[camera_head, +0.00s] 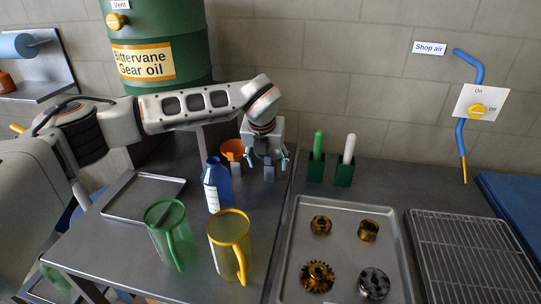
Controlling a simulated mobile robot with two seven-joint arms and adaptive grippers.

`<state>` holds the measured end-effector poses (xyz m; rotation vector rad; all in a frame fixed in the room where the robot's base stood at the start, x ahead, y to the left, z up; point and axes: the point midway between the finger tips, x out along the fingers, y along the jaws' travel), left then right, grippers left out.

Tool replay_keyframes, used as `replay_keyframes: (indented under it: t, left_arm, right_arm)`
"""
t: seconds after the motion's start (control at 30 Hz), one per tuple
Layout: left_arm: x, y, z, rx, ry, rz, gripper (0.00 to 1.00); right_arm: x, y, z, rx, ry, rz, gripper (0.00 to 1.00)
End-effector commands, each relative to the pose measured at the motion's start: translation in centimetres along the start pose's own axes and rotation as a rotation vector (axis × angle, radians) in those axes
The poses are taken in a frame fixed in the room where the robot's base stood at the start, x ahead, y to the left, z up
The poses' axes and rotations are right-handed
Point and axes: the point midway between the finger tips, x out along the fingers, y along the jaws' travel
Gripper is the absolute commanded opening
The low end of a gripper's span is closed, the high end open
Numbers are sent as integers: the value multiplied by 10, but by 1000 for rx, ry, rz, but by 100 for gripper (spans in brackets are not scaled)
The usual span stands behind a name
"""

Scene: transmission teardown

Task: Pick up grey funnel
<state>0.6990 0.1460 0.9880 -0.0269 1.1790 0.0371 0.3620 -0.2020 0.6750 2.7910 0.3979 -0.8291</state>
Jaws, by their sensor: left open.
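I cannot make out a grey funnel for sure in the head view. An orange funnel-like piece (232,149) stands at the back of the metal bench, just left of my left gripper. My left gripper (268,170) points down over the back of the bench, with its fingers apart and nothing clearly between them. The gripper and wrist may hide things behind them. My right gripper is not in view.
A blue bottle (216,186), a green jug (166,234) and a yellow-rimmed jug (230,240) stand in front of the gripper. An empty tray (143,196) lies left. A tray (345,215) with several gears, a wire rack (470,258) and two green holders (344,174) are right.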

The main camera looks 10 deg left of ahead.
Motion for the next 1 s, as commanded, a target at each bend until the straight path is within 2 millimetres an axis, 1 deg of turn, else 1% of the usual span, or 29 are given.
replay_keyframes:
  t: [0.23,0.27,0.3,0.37,0.4,0.43,0.47,0.83,1.0]
  left_arm:
    - [1,0,0,0,-1,-1,57]
    - [1,0,0,0,-1,-1,49]
    - [1,0,0,0,-1,0,39]
    - [1,0,0,0,-1,0,23]
    - [1,0,0,0,-1,0,13]
    - [1,0,0,0,-1,0,5]
    - [1,0,0,0,-1,0,0]
    - [0,0,1,0,-1,0,0]
    - [-8,0,4,-1,-2,0,0]
  right_arm:
    - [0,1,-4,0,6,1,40]
    - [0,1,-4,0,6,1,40]
    - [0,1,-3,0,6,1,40]
    - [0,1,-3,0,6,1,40]
    - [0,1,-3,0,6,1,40]
    - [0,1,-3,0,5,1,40]
    - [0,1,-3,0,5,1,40]
    - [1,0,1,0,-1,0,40]
    - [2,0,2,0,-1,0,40]
